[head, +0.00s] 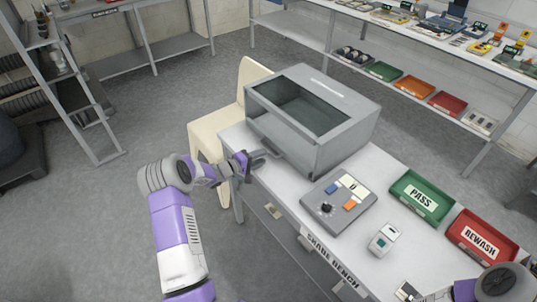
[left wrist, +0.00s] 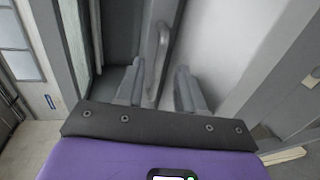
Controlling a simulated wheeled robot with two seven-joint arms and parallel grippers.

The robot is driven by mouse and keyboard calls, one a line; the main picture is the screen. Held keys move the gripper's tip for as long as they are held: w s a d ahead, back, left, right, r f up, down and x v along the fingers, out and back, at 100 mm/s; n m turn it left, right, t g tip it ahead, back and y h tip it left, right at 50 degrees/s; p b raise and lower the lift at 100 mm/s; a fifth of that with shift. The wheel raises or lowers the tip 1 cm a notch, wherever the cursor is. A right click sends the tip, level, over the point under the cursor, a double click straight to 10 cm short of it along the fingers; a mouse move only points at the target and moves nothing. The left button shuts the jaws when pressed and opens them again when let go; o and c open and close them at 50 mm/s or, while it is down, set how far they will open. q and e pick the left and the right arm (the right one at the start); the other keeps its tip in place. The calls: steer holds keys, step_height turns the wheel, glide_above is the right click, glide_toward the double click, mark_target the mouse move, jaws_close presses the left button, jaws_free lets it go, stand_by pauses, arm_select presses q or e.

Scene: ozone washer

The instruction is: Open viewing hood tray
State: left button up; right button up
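The grey viewing hood (head: 345,108) stands on the far left part of the bench, with a dark glass window (head: 297,104) in its sloping top. A grey bar handle (head: 272,153) is at its low front edge; it also shows in the left wrist view (left wrist: 160,45). I cannot make out clearly how far the tray stands out. My left gripper (head: 252,162) is at this handle. In the left wrist view its two fingers (left wrist: 158,90) are apart, with the handle's near end between or just beyond them; contact cannot be told.
A control box (head: 338,203) with a knob, a small handheld device (head: 383,240), a green PASS tray (head: 423,194) and a red REWASH tray (head: 482,237) are on the bench. A cream chair (head: 205,140) stands close beside my left gripper.

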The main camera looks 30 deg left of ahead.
mark_target(271, 153)
arm_select(q)
steer(key=shift+b+x, duration=0.3)
steer(key=shift+x, duration=1.65)
jaws_close()
